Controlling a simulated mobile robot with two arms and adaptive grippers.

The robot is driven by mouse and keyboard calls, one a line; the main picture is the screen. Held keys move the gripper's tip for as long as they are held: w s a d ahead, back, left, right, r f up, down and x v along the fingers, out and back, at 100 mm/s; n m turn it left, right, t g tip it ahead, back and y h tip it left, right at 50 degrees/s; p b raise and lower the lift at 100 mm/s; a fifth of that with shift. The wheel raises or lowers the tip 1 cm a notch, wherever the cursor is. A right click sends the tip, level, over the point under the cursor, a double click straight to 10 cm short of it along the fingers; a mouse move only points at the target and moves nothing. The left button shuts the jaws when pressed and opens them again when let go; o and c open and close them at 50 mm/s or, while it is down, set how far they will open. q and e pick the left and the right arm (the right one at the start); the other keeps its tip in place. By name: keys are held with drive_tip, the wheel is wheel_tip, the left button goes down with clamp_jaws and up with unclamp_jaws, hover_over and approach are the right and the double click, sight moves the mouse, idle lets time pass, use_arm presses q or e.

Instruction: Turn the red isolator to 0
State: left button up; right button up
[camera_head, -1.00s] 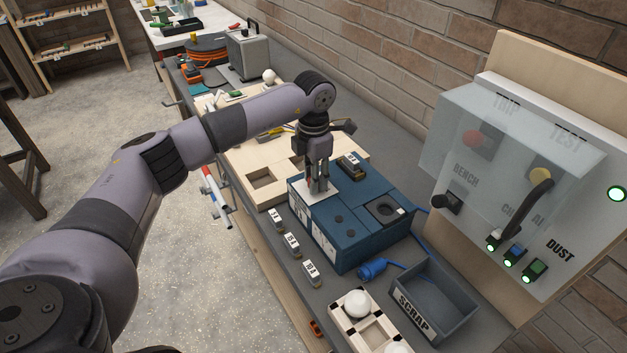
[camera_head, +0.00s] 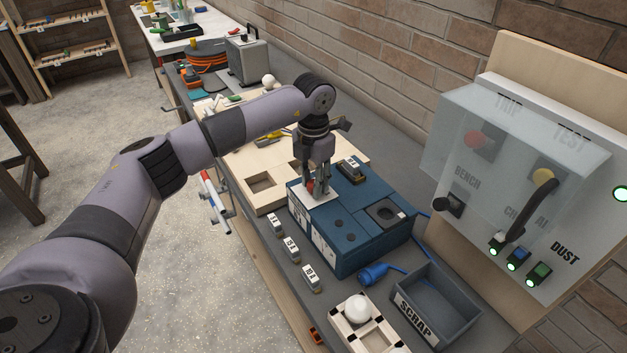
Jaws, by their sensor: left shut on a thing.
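The red isolator (camera_head: 311,186) shows as a small red patch on a pale plate (camera_head: 322,198) at the far left corner of the blue box (camera_head: 349,229). My left gripper (camera_head: 317,190) points down over it and is shut on it. The fingers hide most of the isolator, so its angle and any marks around it cannot be read. My right gripper is not in the view.
A switch panel with a clear cover (camera_head: 515,165) stands at the right.

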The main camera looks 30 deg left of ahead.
use_arm(q)
drive_tip(key=shift+w+r, duration=0.1)
drive_tip(key=o, duration=1.2)
drive_tip(key=shift+c, duration=0.2)
wheel_tip(320, 180, up, 12)
drive_tip(key=shift+f, duration=0.2)
